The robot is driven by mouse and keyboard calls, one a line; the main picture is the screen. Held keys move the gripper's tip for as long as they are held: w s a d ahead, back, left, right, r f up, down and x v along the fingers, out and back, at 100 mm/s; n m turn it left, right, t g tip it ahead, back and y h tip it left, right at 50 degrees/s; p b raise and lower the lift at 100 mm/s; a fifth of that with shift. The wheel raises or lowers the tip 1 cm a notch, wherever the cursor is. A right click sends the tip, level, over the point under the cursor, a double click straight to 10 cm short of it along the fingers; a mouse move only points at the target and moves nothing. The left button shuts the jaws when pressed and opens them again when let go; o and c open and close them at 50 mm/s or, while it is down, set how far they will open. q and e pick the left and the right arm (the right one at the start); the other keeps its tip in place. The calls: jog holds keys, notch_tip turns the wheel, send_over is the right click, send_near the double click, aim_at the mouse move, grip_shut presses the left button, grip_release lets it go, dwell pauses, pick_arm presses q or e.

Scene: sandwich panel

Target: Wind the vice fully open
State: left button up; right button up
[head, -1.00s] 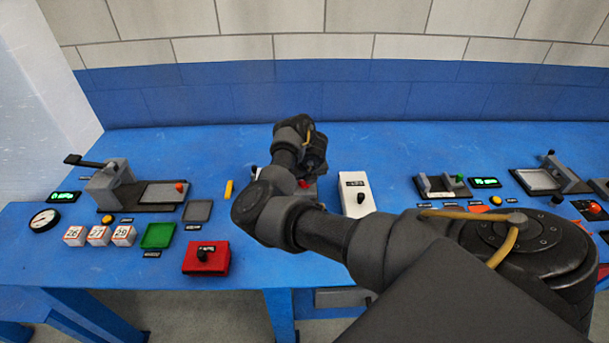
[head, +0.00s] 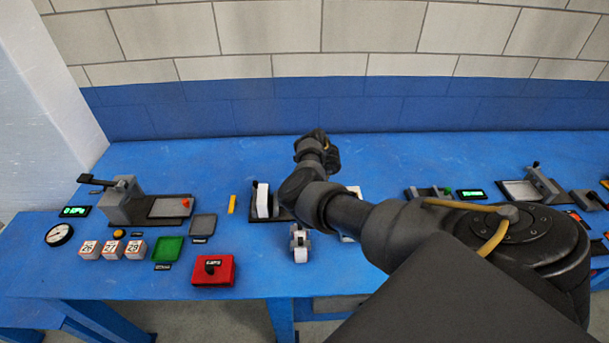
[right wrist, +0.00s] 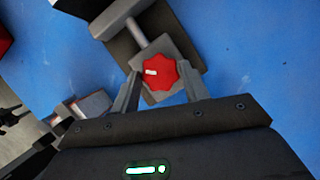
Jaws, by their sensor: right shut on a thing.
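In the right wrist view, the vice's red lobed knob (right wrist: 163,72) sits between the two fingers of my right gripper (right wrist: 163,84), which is shut on it. A white mark on the knob points left. Behind it are a grey block, a rod and a grey jaw (right wrist: 118,17) of the vice on a dark base. In the head view, a pale upright part of what looks like the vice (head: 263,200) shows left of my right arm. My arm hides the knob and my right gripper there. My left gripper is not in view.
A white and grey object (head: 299,245) stands near the bench's front edge. A red box (head: 213,270), a green pad (head: 167,249) and several numbered blocks (head: 111,249) are left. The bench behind is clear.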

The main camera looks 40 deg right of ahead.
jog(key=n+y+p, duration=0.1)
jog(key=n, duration=0.1)
jog(key=shift+d+r+n+g, duration=0.1)
jog(key=shift+d+n+g, duration=0.05)
jog(key=shift+n+g, duration=0.2)
jog(key=shift+w+n+y, duration=0.1)
jog(key=shift+n+y, duration=0.2)
jog(key=shift+n, duration=0.65)
jog(key=n+g, duration=0.1)
jog(key=n, duration=0.1)
jog(key=n+g+b, duration=0.1)
jog(key=n, duration=0.1)
jog(key=shift+w+y, duration=0.15)
jog(key=shift+y, duration=0.15)
jog(key=shift+b, duration=0.35)
jog(key=o, duration=1)
jog(key=p+v, duration=0.1)
jog(key=v, duration=0.9)
jog(key=shift+d+r, duration=0.2)
jog(key=shift+r, duration=0.1)
jog(key=shift+a, duration=0.1)
